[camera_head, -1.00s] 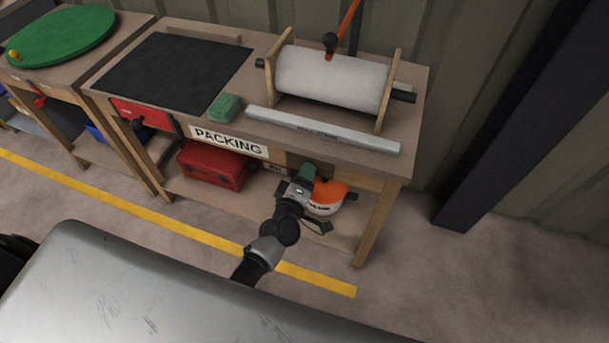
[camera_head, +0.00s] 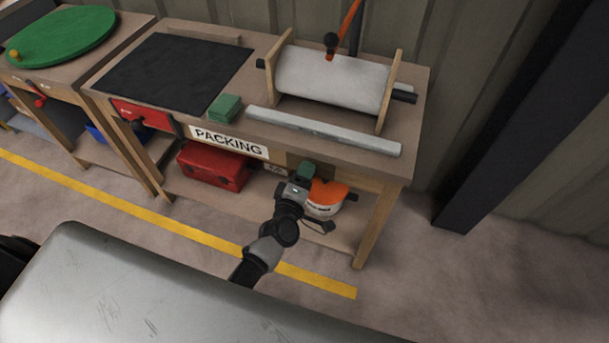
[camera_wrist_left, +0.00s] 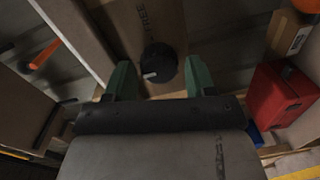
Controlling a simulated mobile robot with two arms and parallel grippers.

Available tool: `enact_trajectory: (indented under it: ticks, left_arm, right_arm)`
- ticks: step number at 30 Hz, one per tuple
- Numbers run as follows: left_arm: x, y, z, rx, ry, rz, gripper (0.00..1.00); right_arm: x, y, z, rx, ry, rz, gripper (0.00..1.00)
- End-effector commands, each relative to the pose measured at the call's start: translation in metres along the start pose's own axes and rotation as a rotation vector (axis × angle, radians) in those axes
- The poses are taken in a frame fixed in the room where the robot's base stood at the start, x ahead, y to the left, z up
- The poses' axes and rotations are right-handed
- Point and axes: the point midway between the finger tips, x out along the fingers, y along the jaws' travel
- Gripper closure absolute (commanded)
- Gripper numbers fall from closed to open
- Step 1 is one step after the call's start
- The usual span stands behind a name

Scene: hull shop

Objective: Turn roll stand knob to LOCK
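The knob (camera_wrist_left: 160,60) is round and black with a short white mark on its lower left side in the left wrist view. It sits on a brown panel (camera_wrist_left: 125,30) with the word FREE above it; no LOCK word is visible. My left gripper (camera_wrist_left: 160,76) is open, its green fingers on either side of the knob's near edge; I cannot tell whether they touch it. In the head view my left gripper (camera_head: 305,172) is at the packing bench's front edge and hides the knob. The roll stand (camera_head: 281,68) holds a white roll (camera_head: 332,80) on the bench. My right gripper is out of view.
The packing bench (camera_head: 180,30) carries a black mat (camera_head: 175,72), a green block (camera_head: 225,108) and a long grey bar (camera_head: 325,131). A red toolbox (camera_head: 212,165) and an orange and white object (camera_head: 326,197) are below the benchtop.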

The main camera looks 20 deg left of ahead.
Motion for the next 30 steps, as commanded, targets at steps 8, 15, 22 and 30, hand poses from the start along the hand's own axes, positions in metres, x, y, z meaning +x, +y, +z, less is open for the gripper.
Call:
enact_trajectory:
  ticks: [8, 15, 22, 30]
  left_arm:
    - [0.0, 0.0, 0.0, 0.002, 0.0, 0.001, 0.36]
    - [-0.021, -0.001, 0.0, 0.002, -0.002, -0.003, 0.36]
    - [-0.068, -0.001, 0.0, 0.003, -0.002, -0.003, 0.36]
    - [-0.104, 0.0, 0.0, 0.001, 0.0, -0.001, 0.36]
  right_arm:
    - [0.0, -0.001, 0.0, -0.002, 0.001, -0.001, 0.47]
    - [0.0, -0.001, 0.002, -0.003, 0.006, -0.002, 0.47]
    - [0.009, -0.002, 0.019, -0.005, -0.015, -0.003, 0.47]
    - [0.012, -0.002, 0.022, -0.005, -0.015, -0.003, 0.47]
